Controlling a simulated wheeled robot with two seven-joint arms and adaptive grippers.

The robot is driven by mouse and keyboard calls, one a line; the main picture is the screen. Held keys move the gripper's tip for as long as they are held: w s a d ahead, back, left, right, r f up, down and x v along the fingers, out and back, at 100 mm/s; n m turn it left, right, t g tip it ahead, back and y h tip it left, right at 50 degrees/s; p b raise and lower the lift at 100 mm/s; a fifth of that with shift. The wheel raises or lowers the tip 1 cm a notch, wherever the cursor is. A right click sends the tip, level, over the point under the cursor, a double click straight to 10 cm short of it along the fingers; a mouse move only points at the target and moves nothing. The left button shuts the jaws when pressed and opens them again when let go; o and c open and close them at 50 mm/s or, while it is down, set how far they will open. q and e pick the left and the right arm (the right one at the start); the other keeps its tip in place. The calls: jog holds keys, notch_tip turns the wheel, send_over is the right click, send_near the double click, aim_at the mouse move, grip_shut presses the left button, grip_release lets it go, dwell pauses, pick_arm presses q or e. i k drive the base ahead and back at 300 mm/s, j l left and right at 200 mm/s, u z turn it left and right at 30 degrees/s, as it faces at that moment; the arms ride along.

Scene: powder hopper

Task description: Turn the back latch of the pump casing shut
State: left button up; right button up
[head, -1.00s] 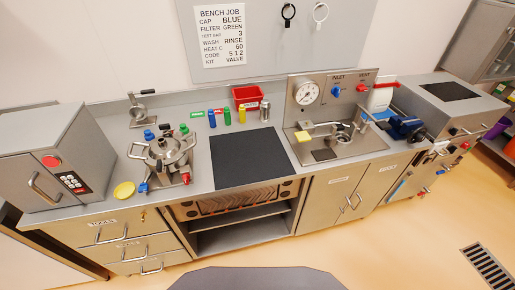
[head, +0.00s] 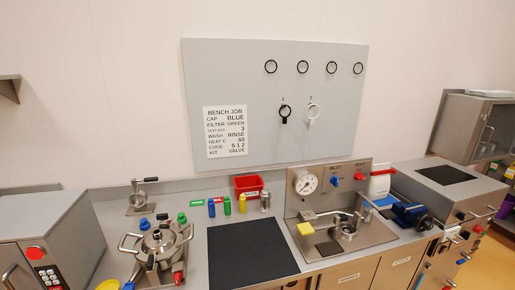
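No part is plainly marked as the pump casing, and its back latch is too small to tell. A blue motor-like unit with a dark round end (head: 408,214) stands right of the sink panel and may belong to the pump. A round steel vessel with looped handles and clamps (head: 158,243) stands at the left of the bench. A small steel fitting (head: 347,229) sits on the metal tray below the gauge panel. Neither of my grippers is in view.
A black mat (head: 252,249) lies clear mid-bench. A gauge panel (head: 328,183) with blue and red knobs stands behind the tray. A red bin (head: 248,186) and several small bottles stand at the back. A steel box (head: 45,245) fills the left end.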

aim_at(163, 217)
jog(key=j, duration=1.25)
jog(key=i+z, duration=0.05)
